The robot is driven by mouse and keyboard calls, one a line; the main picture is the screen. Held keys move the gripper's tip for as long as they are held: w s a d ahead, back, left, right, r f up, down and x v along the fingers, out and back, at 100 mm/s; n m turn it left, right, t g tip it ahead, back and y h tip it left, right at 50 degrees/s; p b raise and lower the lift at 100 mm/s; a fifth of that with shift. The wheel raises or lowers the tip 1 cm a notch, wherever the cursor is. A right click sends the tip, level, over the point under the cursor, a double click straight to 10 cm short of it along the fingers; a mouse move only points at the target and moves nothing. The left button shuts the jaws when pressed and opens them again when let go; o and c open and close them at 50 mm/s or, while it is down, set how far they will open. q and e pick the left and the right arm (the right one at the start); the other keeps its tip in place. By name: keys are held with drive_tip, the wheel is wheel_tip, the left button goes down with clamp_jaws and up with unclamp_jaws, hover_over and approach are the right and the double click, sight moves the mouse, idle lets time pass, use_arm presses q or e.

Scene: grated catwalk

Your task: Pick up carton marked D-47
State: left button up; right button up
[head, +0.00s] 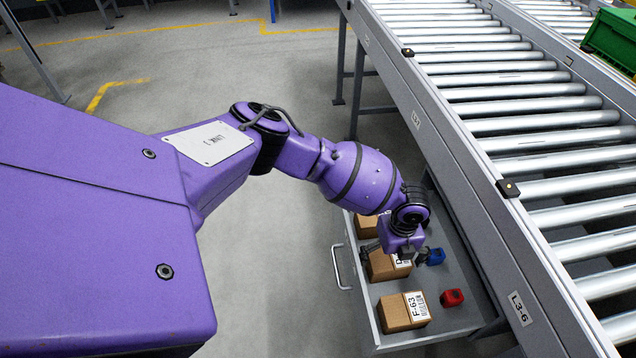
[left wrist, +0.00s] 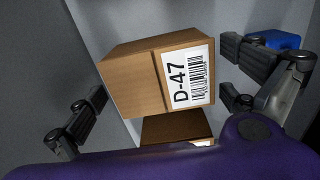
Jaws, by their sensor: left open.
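The brown carton marked D-47 (left wrist: 135,85) shows in the left wrist view with its white label facing up toward the camera. In the head view it appears to be the middle carton (head: 382,267) in the open grey drawer (head: 376,325), its label mostly hidden by my gripper. My left gripper (head: 397,253) is open just above this carton. In the left wrist view its fingers (left wrist: 168,92) stand on either side of the carton, with visible gaps. Whether the fingertips reach below the carton's top is unclear. My right gripper is not in view.
Carton F-63 (head: 402,312) and another carton (head: 366,226) stand in the drawer's row. A blue object (head: 435,257) and a red one (head: 452,297) lie to their right. The roller conveyor (head: 520,130) overhangs the drawer's right side. Floor left of the drawer is clear.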

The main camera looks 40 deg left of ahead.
use_arm(q)
wheel_tip(320, 180, down, 3)
drive_tip(key=shift+r, duration=0.2)
drive_tip(key=shift+w+r, duration=0.15)
drive_tip(key=c, duration=1.2)
